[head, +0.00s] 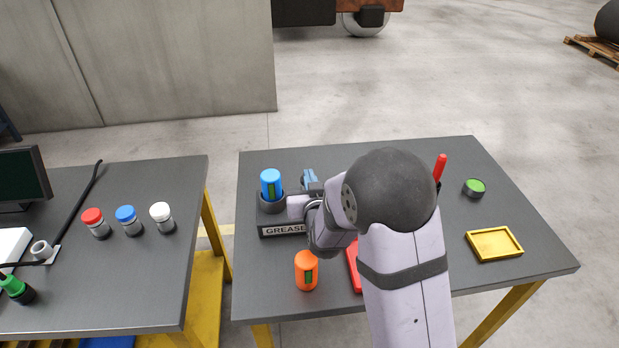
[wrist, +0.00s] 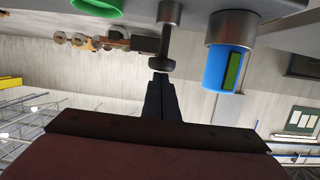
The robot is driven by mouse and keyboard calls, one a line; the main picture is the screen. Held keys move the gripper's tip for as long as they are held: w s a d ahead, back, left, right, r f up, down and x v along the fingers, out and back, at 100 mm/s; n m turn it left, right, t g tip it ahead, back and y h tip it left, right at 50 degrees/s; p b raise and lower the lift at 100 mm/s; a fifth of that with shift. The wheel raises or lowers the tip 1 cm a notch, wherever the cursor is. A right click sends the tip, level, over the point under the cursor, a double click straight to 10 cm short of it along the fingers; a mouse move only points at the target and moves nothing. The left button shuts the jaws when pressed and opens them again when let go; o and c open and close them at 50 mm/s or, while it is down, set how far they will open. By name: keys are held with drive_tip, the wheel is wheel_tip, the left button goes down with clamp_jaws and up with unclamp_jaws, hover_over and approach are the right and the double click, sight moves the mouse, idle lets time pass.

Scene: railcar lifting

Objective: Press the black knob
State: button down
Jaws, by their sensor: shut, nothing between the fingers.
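In the wrist view the black knob (wrist: 162,65) is a dark round cap on the end of a grey stem. The shut, empty fingers of my gripper (wrist: 160,78) point at its outer face, with their tips very close to it; I cannot tell if they touch. In the head view my own arm hides the knob and the fingertips. A blue canister (head: 271,182) stands in the holder of a unit labelled GREASE (head: 285,230), next to my wrist. It also shows in the wrist view (wrist: 214,68), to the right of the knob.
An orange canister (head: 306,271) stands in front of the unit. A yellow tray (head: 494,244) and a green-topped tin (head: 474,188) are on the right of the table, with a red-handled tool (head: 440,167). Red, blue and white-capped jars (head: 128,220) stand on the left bench.

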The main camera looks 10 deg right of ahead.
drive_tip(key=shift+s+f+b, duration=0.1)
drive_tip(key=shift+f+b, duration=1.55)
drive_tip(key=shift+f, duration=0.2)
drive_tip(key=shift+r+p, duration=0.5)
drive_tip(key=s+r+b, duration=0.5)
drive_tip(key=s+b, duration=0.1)
drive_tip(key=s, duration=0.3)
drive_tip(key=shift+s+r, duration=0.2)
drive_tip(key=shift+r, duration=0.2)
